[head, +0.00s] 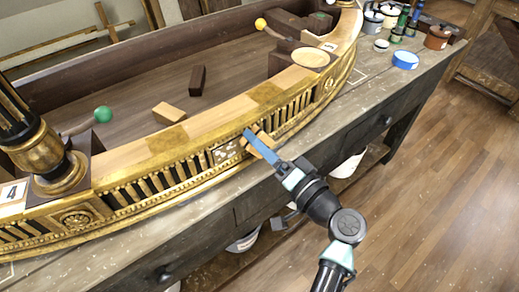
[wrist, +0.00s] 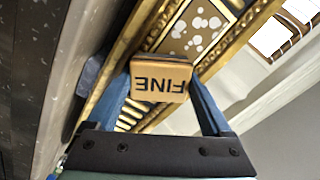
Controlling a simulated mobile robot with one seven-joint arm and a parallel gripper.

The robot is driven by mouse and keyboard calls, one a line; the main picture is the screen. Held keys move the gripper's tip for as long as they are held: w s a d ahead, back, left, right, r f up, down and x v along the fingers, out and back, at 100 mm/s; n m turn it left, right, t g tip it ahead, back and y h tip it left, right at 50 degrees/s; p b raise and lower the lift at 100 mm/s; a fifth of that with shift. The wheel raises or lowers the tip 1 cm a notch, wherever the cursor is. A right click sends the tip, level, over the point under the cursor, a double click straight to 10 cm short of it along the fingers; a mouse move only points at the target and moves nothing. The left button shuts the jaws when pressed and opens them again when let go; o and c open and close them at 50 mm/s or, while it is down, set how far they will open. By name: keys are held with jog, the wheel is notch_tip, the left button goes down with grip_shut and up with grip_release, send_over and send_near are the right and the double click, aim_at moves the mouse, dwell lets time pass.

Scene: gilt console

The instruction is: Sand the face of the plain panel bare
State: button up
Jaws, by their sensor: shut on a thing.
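A tan sanding block (wrist: 160,82) marked "FINE" is held between the blue fingers of my gripper (wrist: 162,98) in the wrist view. In the head view the block (head: 263,141) and my gripper (head: 256,144) are at the front of the curved gilt console, just right of a small panel (head: 226,151). In the wrist view this panel (wrist: 190,38) is brown with several whitish spots, inside a gilt frame. The block overlaps its lower edge there; I cannot tell whether they touch. Part of the panel is hidden behind the block.
The gilt console (head: 130,186) has slatted fronts beside the panel and lies on a grey workbench (head: 355,88). Loose wooden blocks (head: 169,112) and a green-knobbed tool (head: 102,114) lie behind its rim. Wooden floor at right is open.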

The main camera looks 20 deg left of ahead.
aim_at(215, 157)
jog(key=shift+s+a+p, duration=0.4)
jog(key=shift+s+a, duration=1)
jog(key=shift+s, duration=0.15)
jog(key=shift+s+a, duration=0.8)
jog(key=shift+s, duration=0.35)
jog(key=shift+s+a, duration=0.75)
jog(key=shift+s, duration=0.35)
jog(key=shift+w, duration=0.1)
jog(key=shift+w+d+b, duration=0.8)
jog(key=shift+w+d, duration=0.05)
jog(key=shift+w, duration=0.25)
jog(key=shift+w+d+b, duration=0.75)
jog(key=shift+w+d, duration=0.1)
jog(key=shift+w, duration=0.25)
jog(key=shift+w+d+b, duration=1.1)
jog(key=shift+w+d, duration=0.15)
jog(key=shift+w, duration=0.25)
jog(key=shift+r, duration=0.2)
jog(key=shift+s+a, duration=0.25)
jog(key=shift+s, duration=0.15)
jog(key=shift+s+a+p, duration=0.4)
jog(key=shift+s+a, duration=0.95)
jog(key=shift+s, duration=0.3)
jog(key=shift+s+a+p, duration=0.35)
jog(key=shift+s+a, duration=1)
jog(key=shift+s, duration=0.3)
jog(key=shift+d, duration=0.1)
